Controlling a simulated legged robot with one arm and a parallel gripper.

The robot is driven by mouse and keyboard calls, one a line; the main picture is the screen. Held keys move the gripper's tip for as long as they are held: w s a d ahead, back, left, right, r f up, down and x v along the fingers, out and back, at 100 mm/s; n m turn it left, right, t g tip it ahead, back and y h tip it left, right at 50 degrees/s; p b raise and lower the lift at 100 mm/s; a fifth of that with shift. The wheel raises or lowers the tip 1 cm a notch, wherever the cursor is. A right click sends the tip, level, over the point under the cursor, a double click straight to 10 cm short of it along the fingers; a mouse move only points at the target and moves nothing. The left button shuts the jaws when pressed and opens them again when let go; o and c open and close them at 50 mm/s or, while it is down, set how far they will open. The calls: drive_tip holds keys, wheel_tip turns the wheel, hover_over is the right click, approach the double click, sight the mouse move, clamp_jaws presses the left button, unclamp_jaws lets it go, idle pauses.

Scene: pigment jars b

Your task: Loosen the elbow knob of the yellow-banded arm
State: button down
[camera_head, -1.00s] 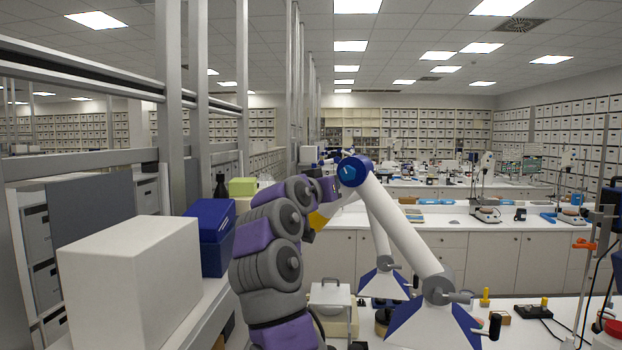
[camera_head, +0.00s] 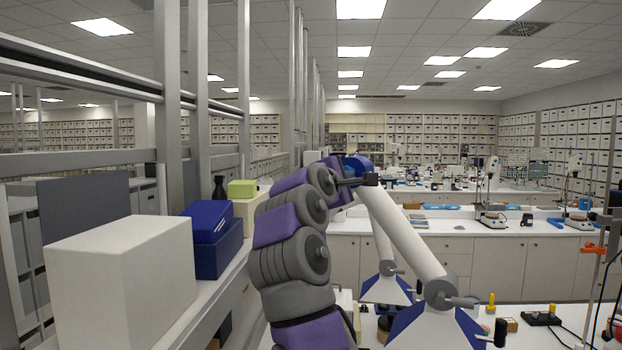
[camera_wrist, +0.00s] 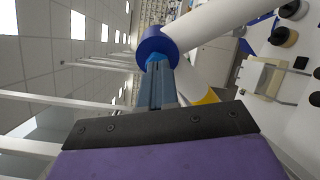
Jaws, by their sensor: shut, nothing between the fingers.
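The yellow-banded arm has a white tube (camera_head: 405,232) and a dark blue elbow joint (camera_head: 357,162). In the wrist view the elbow (camera_wrist: 150,42) is a dark blue drum, with a lighter blue knob (camera_wrist: 154,59) on its near face. The yellow band (camera_wrist: 209,97) shows on the lower tube, right of my fingers. My gripper (camera_wrist: 157,68) is shut and empty. Its fingertips point at the knob and overlap its lower part in the picture; I cannot tell whether they touch. In the head view my arm covers part of the elbow, and the yellow band is hidden.
A shelf at left holds a white box (camera_head: 120,285) and blue boxes (camera_head: 215,240). The bench (camera_head: 560,335) carries small items at right.

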sight(348, 169)
drive_tip(key=shift+n, duration=1.1)
drive_tip(key=p+x, duration=0.5)
drive_tip(key=x, duration=0.2)
drive_tip(key=shift+w+a+p, duration=0.15)
drive_tip(key=shift+a+p, duration=0.2)
drive_tip(key=shift+a, duration=0.35)
idle(0.8)
drive_tip(key=shift+r, duration=0.4)
idle(0.6)
drive_tip(key=shift+w+a+r+p, duration=0.15)
drive_tip(key=shift+r+p, duration=0.15)
drive_tip(key=shift+p, duration=0.55)
drive_tip(key=shift+a+p, duration=0.2)
drive_tip(key=shift+p, duration=0.3)
